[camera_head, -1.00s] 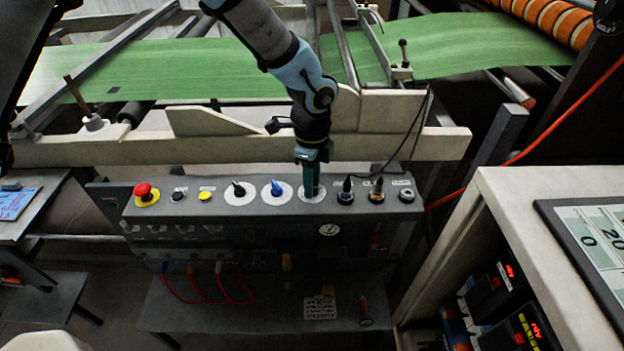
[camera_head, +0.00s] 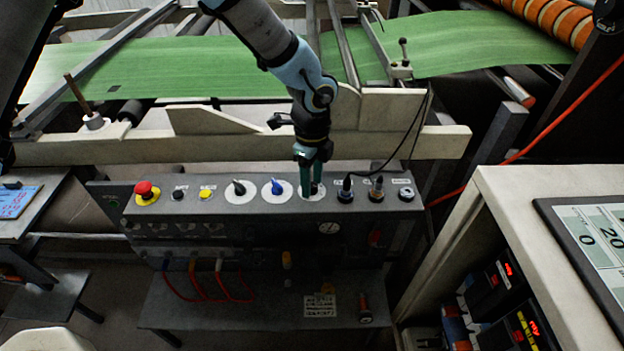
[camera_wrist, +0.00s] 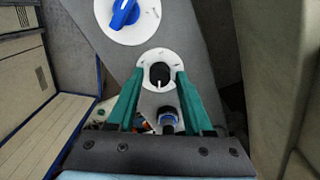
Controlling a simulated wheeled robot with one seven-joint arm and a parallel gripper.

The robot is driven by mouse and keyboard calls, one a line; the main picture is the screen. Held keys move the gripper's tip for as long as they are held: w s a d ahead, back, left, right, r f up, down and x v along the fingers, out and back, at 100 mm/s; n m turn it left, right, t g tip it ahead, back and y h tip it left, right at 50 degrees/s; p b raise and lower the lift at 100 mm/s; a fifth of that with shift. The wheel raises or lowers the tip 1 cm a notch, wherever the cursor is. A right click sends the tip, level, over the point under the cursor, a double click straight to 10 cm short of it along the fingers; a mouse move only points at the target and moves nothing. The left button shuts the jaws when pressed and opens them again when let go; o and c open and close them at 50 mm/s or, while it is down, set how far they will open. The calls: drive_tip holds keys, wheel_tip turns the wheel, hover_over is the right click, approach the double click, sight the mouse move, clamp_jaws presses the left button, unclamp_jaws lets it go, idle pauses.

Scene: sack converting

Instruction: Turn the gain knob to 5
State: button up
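A black knob (camera_wrist: 160,74) with a white pointer line sits on a round white dial plate (camera_wrist: 146,60) on the grey control panel. The pointer faces the bottom of the wrist view. In the head view its dial plate (camera_head: 311,197) is partly hidden by my gripper (camera_head: 310,186). My gripper (camera_wrist: 160,74) points down at the panel with its two green fingers on either side of the knob. A gap shows between each finger and the knob, so it is open and not gripping. The dial's scale and label are too small to read.
A blue knob (camera_head: 278,188) and another black knob (camera_head: 239,188) are to the left. A yellow button (camera_head: 205,194) and red mushroom button (camera_head: 144,189) lie farther left. Black cabled connectors (camera_head: 346,190) stand close on the right. A pale machine beam (camera_head: 240,147) runs behind the panel.

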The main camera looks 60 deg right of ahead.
sight(312, 185)
drive_tip(key=shift+o, duration=0.9)
wheel_tip(312, 185, up, 11)
drive_tip(key=b, duration=0.2)
drive_tip(key=shift+f, duration=0.1)
drive_tip(key=w+a+r+n, duration=0.2)
drive_tip(key=w+a+n, duration=1.3)
drive_tip(key=w+a, duration=0.75)
drive_tip(key=w+a+r+n+t, duration=0.1)
drive_tip(key=a+r+n, duration=0.1)
drive_tip(key=a+n, duration=1.6)
drive_tip(key=a, duration=0.9)
drive_tip(key=shift+w+r+n+t, duration=0.2)
drive_tip(key=shift+r+n+t, duration=0.1)
drive_tip(key=shift+n, duration=0.1)
